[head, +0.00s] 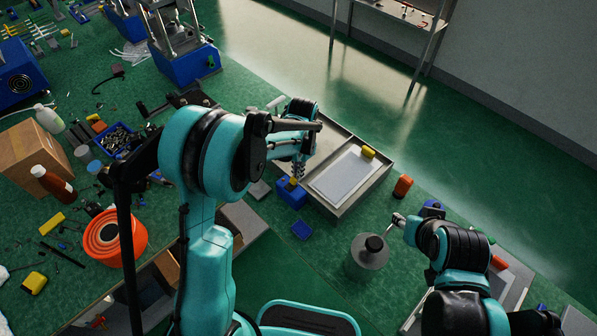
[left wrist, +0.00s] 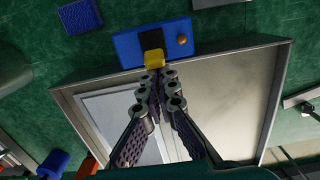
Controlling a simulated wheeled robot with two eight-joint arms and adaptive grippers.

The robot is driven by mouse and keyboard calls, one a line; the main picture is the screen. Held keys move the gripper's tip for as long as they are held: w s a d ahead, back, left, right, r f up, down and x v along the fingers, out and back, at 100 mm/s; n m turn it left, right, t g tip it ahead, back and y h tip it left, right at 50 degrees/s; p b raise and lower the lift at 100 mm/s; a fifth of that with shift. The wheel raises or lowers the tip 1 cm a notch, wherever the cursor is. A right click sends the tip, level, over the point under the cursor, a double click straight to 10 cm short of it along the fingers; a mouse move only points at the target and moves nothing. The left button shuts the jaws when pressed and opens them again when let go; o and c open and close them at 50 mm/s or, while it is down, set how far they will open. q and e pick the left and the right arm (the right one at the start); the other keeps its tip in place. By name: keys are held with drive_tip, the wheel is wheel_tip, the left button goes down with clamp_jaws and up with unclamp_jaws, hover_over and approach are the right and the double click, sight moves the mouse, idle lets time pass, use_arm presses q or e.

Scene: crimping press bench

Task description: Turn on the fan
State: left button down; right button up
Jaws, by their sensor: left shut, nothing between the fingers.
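A small blue switch box (head: 291,197) with a yellow block on it sits at the left corner of the metal tray. In the left wrist view the switch box (left wrist: 131,44) shows the yellow block (left wrist: 154,58) on its near edge and an orange-brown knob (left wrist: 182,40). My left gripper (head: 296,178) is shut and empty, pointing down; its fingertips (left wrist: 156,72) are at the yellow block, and I cannot tell whether they touch. A blue box with a round black grille (head: 17,78), perhaps the fan, stands at the far left. My right gripper (head: 396,220) is small and unclear.
The metal tray (head: 349,211) holds a white sheet and a yellow block. A grey canister (head: 366,262) and an orange bottle (head: 403,186) stand nearby. An orange round container (head: 108,238), a cardboard box (head: 32,160) and loose tools crowd the left. Green floor is open at upper right.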

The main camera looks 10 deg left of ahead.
sight(294, 178)
use_arm(q)
drive_tip(key=shift+s+a+r+t, duration=0.1)
drive_tip(key=shift+s+t, duration=0.05)
drive_tip(key=shift+t, duration=0.15)
drive_tip(key=shift+s+a+r+t+h, duration=0.1)
drive_tip(key=shift+s+a+t+h, duration=0.15)
drive_tip(key=shift+t+h, duration=0.25)
drive_tip(key=shift+s+a+r+t+h, duration=0.15)
drive_tip(key=shift+s+t+h, duration=0.15)
drive_tip(key=shift+t+h, duration=0.15)
drive_tip(key=shift+s+a+t+h+b, duration=0.25)
drive_tip(key=shift+t+h+b, duration=0.1)
drive_tip(key=shift+t+b, duration=0.25)
drive_tip(key=shift+s+a+t+h+b, duration=0.1)
drive_tip(key=shift+s+t+h+b, duration=0.25)
drive_tip(key=shift+t, duration=0.3)
drive_tip(key=shift+w+d+r, duration=0.1)
drive_tip(key=shift+r, duration=0.1)
drive_tip(key=shift+w, duration=0.1)
drive_tip(key=shift+r+p, duration=0.75)
drive_tip(key=shift+r, duration=0.05)
drive_tip(key=shift+r, duration=0.1)
